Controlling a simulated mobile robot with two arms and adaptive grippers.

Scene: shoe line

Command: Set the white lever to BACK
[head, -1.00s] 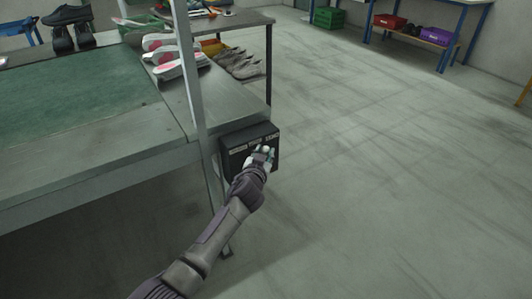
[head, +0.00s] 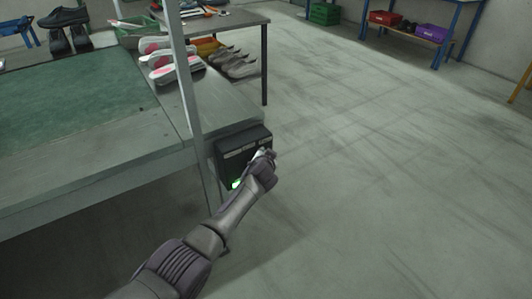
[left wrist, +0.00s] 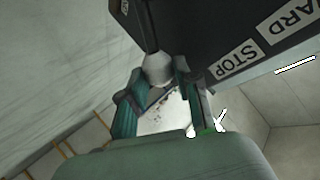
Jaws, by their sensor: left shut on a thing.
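A black control box (head: 240,146) is fixed at the corner of the workbench, with a row of pale labels along its upper front. My left gripper (head: 264,154) is at the right part of the box front. In the left wrist view, its teal fingers are shut on the pale, rounded knob of the white lever (left wrist: 157,69), whose dark stem runs up to the box. A STOP label (left wrist: 236,62) and a label ending in ARD show right of the lever. Another label at upper left is cut off. My right gripper is out of view.
The workbench (head: 90,165) with a green mat and a grey upright post (head: 190,90) stand left of the box. Pale shoes (head: 175,68) lie at the bench's far end. The floor to the right is clear.

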